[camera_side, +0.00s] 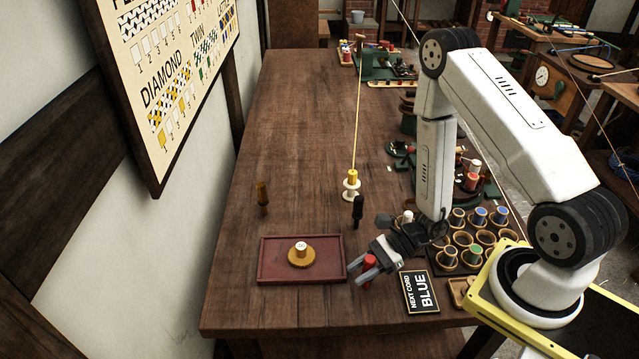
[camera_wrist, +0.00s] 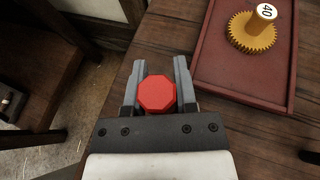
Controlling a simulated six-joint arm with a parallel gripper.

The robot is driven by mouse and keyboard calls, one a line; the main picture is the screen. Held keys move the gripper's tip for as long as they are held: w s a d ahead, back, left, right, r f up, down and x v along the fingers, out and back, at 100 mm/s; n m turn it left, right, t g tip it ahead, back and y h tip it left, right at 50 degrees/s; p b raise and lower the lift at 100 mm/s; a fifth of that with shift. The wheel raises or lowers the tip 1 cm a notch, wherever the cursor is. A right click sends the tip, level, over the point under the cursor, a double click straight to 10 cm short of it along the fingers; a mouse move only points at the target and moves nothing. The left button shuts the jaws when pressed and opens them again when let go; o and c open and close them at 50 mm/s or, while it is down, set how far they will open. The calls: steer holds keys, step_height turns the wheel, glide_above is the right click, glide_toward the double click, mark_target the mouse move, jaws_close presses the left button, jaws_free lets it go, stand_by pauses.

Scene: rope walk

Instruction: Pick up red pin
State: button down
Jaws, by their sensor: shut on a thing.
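The red pin (camera_side: 369,262) is between the fingers of my gripper (camera_side: 363,272), just right of the red tray in the side view. In the wrist view the red pin (camera_wrist: 157,93) shows its flat eight-sided top, with one grey finger of my gripper (camera_wrist: 156,88) on each side. My gripper is shut on the red pin.
A red tray (camera_side: 276,273) holds a yellow gear with a post (camera_side: 301,254). A sign reading NEXT CORD BLUE (camera_side: 420,292) stands to the right. Round holders with coloured pins (camera_side: 468,237) stand behind it. A dark peg (camera_side: 357,209) stands behind my gripper. The table's left middle is mostly clear.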

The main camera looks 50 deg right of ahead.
steer(key=shift+r, duration=0.2)
step_height(320, 180, up, 10)
steer(key=shift+f, duration=0.2)
stand_by(0.6)
steer(key=shift+w, duration=0.15)
stand_by(1.1)
